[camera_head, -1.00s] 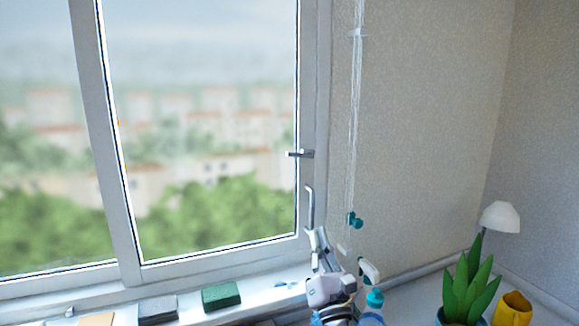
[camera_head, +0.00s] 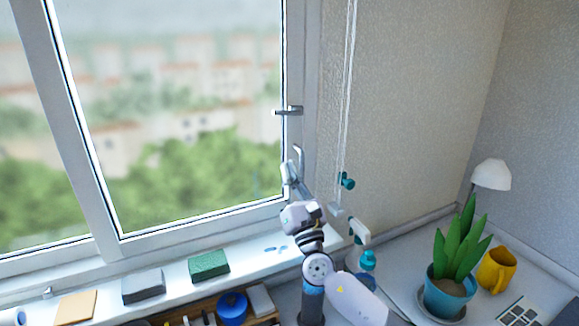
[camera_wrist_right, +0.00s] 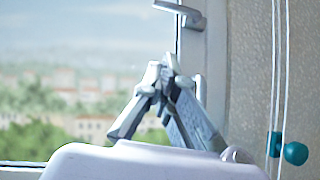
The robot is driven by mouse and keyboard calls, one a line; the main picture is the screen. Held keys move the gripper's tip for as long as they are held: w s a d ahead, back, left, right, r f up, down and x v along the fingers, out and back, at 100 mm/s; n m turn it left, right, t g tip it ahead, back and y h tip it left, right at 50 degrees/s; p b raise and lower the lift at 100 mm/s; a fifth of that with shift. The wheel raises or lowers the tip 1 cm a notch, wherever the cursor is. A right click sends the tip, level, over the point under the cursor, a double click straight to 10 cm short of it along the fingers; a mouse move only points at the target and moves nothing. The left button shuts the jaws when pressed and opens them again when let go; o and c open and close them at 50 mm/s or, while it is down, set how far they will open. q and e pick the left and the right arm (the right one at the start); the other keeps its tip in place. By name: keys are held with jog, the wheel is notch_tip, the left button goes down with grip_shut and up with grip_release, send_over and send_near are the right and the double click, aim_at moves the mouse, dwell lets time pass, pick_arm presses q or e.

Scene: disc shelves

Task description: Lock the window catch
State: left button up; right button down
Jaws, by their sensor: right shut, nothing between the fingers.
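The window catch (camera_head: 288,111) is a small grey lever on the right upright of the white window frame. It lies about level, its free end pointing left over the glass. It also shows at the top of the right wrist view (camera_wrist_right: 180,11). A white curved handle (camera_head: 299,153) sits below it on the same upright. My right gripper (camera_head: 290,168) is shut and empty, fingers pointing up, below the catch and apart from it. It overlaps the lower part of the curved handle; I cannot tell if they touch. In the wrist view its closed fingertips (camera_wrist_right: 162,68) are below the catch.
Blind cords with a teal knob (camera_head: 347,181) hang right of the frame. A spray bottle (camera_head: 367,262), potted plant (camera_head: 447,297), yellow mug (camera_head: 496,270) and white lamp (camera_head: 491,174) stand at right. A green block (camera_head: 209,265) and grey block (camera_head: 143,286) lie on the sill.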

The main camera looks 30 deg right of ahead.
pick_arm(q)
jog(key=r+p, duration=0.1)
jog(key=r, duration=0.1)
jog(key=r+p, duration=0.2)
jog(key=w+r+p, duration=0.1)
jog(key=r+p, duration=0.1)
pick_arm(e)
jog(key=w+d+r, duration=0.1)
jog(key=w+r, duration=0.5)
jog(key=r, duration=0.1)
jog(key=shift+w+d+r, duration=0.15)
jog(key=shift+d+r, duration=0.2)
jog(key=shift+r, duration=0.05)
pick_arm(q)
jog(key=shift+f, duration=0.1)
pick_arm(e)
jog(key=shift+w, duration=0.1)
pick_arm(q)
jog(key=shift+f, duration=0.1)
pick_arm(e)
jog(key=shift+w+m, duration=0.1)
jog(key=shift+m, duration=0.2)
